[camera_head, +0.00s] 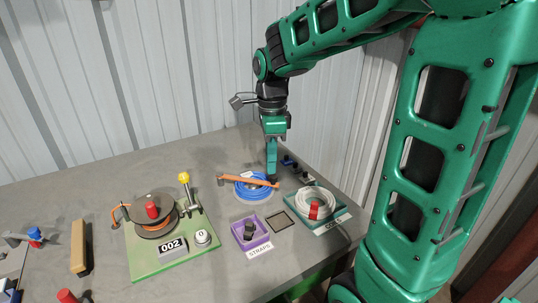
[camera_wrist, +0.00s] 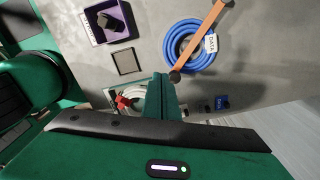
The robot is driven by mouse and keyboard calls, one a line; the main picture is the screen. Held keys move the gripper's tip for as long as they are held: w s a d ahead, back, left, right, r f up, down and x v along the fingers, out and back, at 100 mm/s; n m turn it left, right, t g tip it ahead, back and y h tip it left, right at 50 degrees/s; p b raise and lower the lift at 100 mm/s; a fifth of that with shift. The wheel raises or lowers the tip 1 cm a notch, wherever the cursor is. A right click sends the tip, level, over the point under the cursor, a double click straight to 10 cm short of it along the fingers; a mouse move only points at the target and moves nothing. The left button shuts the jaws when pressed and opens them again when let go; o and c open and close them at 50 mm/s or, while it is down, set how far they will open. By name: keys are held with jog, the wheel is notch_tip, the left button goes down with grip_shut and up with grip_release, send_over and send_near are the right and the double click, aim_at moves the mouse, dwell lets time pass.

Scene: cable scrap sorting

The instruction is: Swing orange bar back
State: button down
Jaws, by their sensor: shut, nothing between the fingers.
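The orange bar (camera_head: 240,180) lies across the top of a coiled blue cable (camera_head: 252,191) on the grey table. In the wrist view the bar (camera_wrist: 204,33) runs diagonally over the blue coil (camera_wrist: 172,41), which bears a white tag (camera_wrist: 211,43). A dark round end of the bar (camera_wrist: 175,76) shows near my fingers. My gripper (camera_head: 271,178) points down at the bar's right end, fingers shut and empty. The wrist view shows the shut fingers (camera_wrist: 162,98) just beside that end; whether they touch it I cannot tell.
A white coil with a red band (camera_head: 316,206) sits on a green tray at right. A purple bin (camera_head: 242,232) labelled STRAPS and a dark square frame (camera_head: 280,221) lie in front. Small dark parts (camera_head: 289,161) lie behind.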

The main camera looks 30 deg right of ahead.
jog(key=shift+d+f, duration=0.1)
jog(key=shift+f, duration=3.15)
jog(key=shift+w+d+r, duration=0.1)
jog(key=shift+w+d, duration=1.85)
jog(key=shift+w, duration=0.2)
jog(key=shift+w+d, duration=0.6)
jog(key=shift+w, duration=0.3)
jog(key=shift+w+d, duration=0.3)
jog(key=shift+w, duration=0.35)
jog(key=shift+w+d, duration=0.25)
jog(key=shift+w, duration=0.4)
jog(key=shift+w+d, duration=0.3)
jog(key=shift+w, duration=0.35)
jog(key=shift+w+d, duration=0.15)
jog(key=shift+w, duration=1.1)
jog(key=shift+w+r, duration=0.1)
jog(key=shift+w, duration=0.05)
jog(key=shift+s, duration=0.3)
